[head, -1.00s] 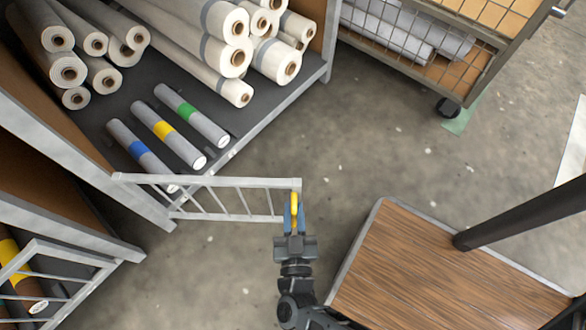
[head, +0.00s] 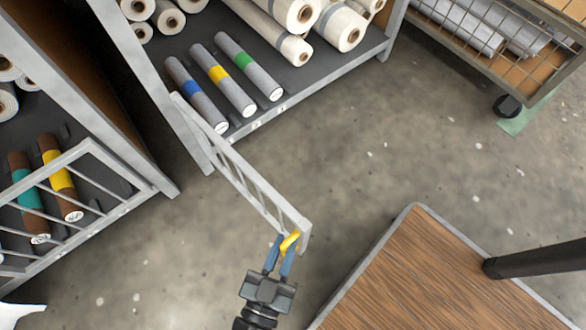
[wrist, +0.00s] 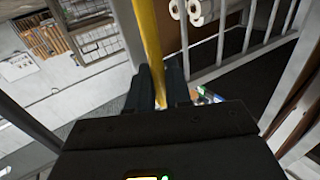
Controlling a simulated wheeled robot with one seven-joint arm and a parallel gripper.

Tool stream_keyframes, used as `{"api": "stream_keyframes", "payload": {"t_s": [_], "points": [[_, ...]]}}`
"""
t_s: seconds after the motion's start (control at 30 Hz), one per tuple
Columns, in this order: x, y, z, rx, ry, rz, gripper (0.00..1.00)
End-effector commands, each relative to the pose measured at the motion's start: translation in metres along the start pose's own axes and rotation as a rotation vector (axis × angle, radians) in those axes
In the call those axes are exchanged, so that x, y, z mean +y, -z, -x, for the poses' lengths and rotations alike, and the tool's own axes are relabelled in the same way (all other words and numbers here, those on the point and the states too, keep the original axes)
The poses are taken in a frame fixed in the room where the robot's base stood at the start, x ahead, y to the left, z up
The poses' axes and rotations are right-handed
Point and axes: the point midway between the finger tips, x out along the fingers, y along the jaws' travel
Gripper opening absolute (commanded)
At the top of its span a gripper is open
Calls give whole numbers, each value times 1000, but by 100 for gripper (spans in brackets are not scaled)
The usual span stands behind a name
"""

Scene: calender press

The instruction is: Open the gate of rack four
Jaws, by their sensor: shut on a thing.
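The grey barred gate (head: 240,172) hangs from the left front post of the rack (head: 300,98) and stands swung out over the floor. The rack front is open, with its rolls uncovered. A yellow handle (head: 290,242) sits at the gate's free end. My gripper (head: 281,254) is shut on this handle, one blue finger on each side. In the wrist view the yellow handle (wrist: 149,50) runs up between the dark fingers, with the gate bars (wrist: 225,30) to the right. The rack's number cannot be read.
Three grey rolls with blue, yellow and green bands (head: 218,78) lie on the rack's bottom shelf. A neighbouring rack with a closed gate (head: 70,195) stands left. A wooden-topped platform (head: 420,270) is close on the right. A wire cart (head: 480,50) stands back right. Floor between is clear.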

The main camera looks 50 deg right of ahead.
Motion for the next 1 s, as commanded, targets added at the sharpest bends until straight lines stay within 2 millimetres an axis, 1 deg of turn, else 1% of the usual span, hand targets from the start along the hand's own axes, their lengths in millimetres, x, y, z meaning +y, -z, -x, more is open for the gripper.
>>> {"api": "stream_keyframes", "payload": {"t_s": [0.03, 0.1, 0.5, 0.53, 0.67, 0.87, 1.0], "points": [[-5, 0, -1, 2, 9, -3, 0], [-6, 0, 0, 3, 10, -3, 0], [-8, 1, -1, 6, 10, -3, 0], [-8, 1, -1, 6, 10, -3, 22], [-7, 1, -1, 5, 8, -3, 34], [-6, 0, 1, 3, 5, -2, 34], [-5, 0, 10, 0, 4, 0, 34]]}}
